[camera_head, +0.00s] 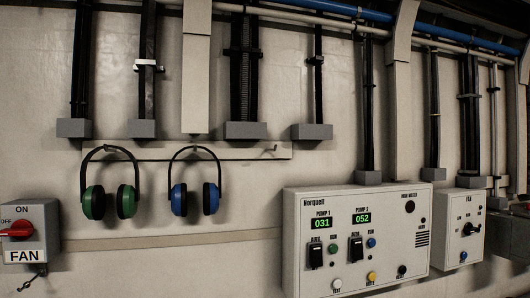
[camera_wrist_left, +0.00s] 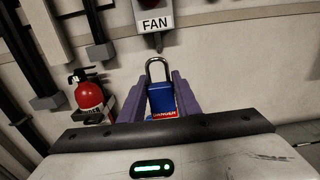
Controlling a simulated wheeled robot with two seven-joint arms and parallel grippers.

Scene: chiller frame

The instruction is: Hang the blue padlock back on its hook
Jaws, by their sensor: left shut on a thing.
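The blue padlock (camera_wrist_left: 163,100) shows in the left wrist view, upright with its silver shackle pointing up and a red label low on its body. My left gripper (camera_wrist_left: 164,92) is shut on it, with a purple finger on each side. A small dark hook (camera_head: 33,283) hangs below the FAN switch box (camera_head: 30,232) at the lower left of the head view. In the left wrist view the FAN box (camera_wrist_left: 153,18) is beyond the padlock, and a dark fitting (camera_wrist_left: 158,42) below it lies above the shackle. The padlock is apart from the box. Neither gripper is in the head view.
Green earmuffs (camera_head: 110,200) and blue earmuffs (camera_head: 195,197) hang from a rail (camera_head: 240,151); a bare hook (camera_head: 270,149) is at its right. The pump control panel (camera_head: 358,238) is at the right. A red fire extinguisher (camera_wrist_left: 88,95) is left of the padlock.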

